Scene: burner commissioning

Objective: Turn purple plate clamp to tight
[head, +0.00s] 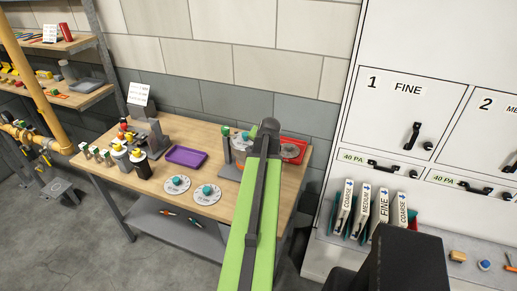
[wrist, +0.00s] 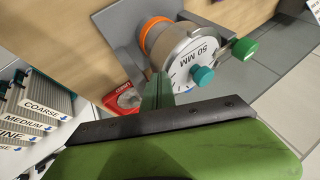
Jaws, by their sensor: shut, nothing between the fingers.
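A flat purple tray or plate (head: 187,157) lies on the wooden bench (head: 150,182) in the head view, left of my arm. I cannot make out which part is its clamp. My gripper (head: 268,127) is over the right part of the bench, its fingers mostly hidden by my arm. In the wrist view the fingers (wrist: 158,90) are together and empty. They point at a grey fixture with a round dial (wrist: 190,55) marked 50 MM, with a teal knob (wrist: 203,76) and an orange ring (wrist: 155,32). I cannot tell whether they touch it.
A green knob (wrist: 244,49) sticks out beside the dial. A red tray (head: 293,150) is right of my gripper. Two discs with teal knobs (head: 177,184) lie at the bench front. Bottles (head: 141,163) stand left. A white cabinet (head: 430,85) is right, with filter boxes (head: 375,208).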

